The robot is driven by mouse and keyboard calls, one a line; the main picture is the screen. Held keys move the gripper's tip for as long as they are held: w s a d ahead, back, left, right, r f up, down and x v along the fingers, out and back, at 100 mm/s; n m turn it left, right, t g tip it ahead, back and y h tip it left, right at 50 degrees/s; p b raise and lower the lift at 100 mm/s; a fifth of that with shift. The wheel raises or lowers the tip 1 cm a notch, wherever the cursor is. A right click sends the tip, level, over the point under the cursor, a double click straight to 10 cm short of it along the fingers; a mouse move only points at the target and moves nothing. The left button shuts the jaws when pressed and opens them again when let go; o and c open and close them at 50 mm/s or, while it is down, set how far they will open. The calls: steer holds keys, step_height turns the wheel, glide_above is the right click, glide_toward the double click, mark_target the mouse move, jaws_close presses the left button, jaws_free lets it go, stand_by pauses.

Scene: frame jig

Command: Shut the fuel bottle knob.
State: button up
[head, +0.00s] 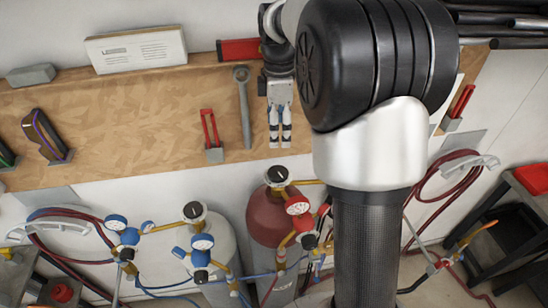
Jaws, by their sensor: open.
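A dark red bottle (268,218) stands at the lower middle of the head view; I take it as the fuel bottle. Its round black knob (277,174) with a light pointer mark sits on top of a brass valve. A red-rimmed gauge (297,207) is at its right. My gripper (280,143) points down, open and empty, above the knob in the picture and apart from it. The depth between them is hard to judge. A grey bottle (222,248) with a similar black knob (194,211) and blue-rimmed gauges stands to the left.
A wooden tool board (120,125) with a wrench (243,105) and red-handled tools is behind my gripper. Blue and red hoses run around the bottles. My arm hides the area right of the red bottle. A coiled red hose (440,185) hangs at the right.

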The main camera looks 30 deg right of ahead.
mark_target(278, 172)
step_height(278, 172, down, 16)
steer(key=shift+r, duration=0.15)
steer(key=shift+w+d, duration=0.1)
steer(key=c, duration=1.1)
